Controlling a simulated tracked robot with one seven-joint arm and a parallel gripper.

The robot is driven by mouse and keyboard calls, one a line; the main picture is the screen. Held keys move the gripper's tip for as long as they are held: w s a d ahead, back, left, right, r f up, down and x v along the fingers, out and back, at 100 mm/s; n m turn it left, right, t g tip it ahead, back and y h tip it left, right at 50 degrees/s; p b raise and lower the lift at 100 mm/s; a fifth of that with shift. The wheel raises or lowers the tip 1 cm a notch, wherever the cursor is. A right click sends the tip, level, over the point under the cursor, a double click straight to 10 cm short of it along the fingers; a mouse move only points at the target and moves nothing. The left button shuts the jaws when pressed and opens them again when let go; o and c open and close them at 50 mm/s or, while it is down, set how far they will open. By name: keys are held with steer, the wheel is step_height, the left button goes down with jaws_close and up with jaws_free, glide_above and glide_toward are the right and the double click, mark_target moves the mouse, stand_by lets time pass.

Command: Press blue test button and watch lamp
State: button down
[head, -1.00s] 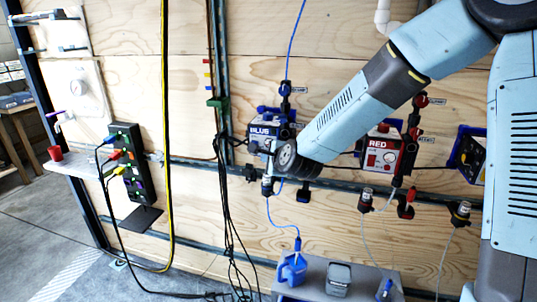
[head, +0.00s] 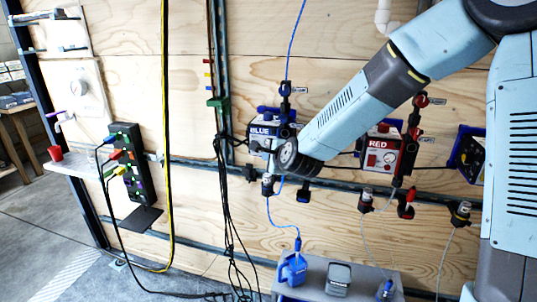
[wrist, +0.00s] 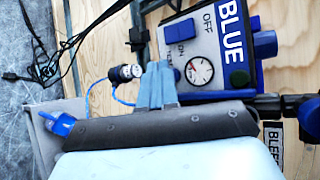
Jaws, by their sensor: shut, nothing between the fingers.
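The blue unit shows in the head view (head: 262,131) on the plywood wall, partly covered by my wrist. In the wrist view the blue unit (wrist: 232,68) appears turned, with a dark knob (wrist: 181,29) by the words OFF and ON and a round white gauge (wrist: 199,71). My gripper (wrist: 158,68) is shut and empty, its fingertips at the edge of the panel beside the gauge. A small blue button-like part (wrist: 177,75) shows just beside the fingertips. I cannot tell whether they touch it. No lit lamp can be made out.
A red unit (head: 382,157) hangs to the right on the wall. A silver-topped fitting (wrist: 127,72) with a blue cord is close to my fingers. A grey shelf (head: 316,267) with a blue item (head: 292,270) stands below. Black cables (head: 226,200) hang to the left.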

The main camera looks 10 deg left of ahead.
steer(key=shift+w, duration=0.4)
stand_by(0.5)
steer(key=shift+s, duration=0.8)
steer(key=shift+s, duration=0.1)
steer(key=s, duration=0.4)
steer(key=shift+s+a, duration=0.25)
steer(key=shift+s, duration=0.15)
steer(key=shift+d, duration=0.1)
stand_by(0.6)
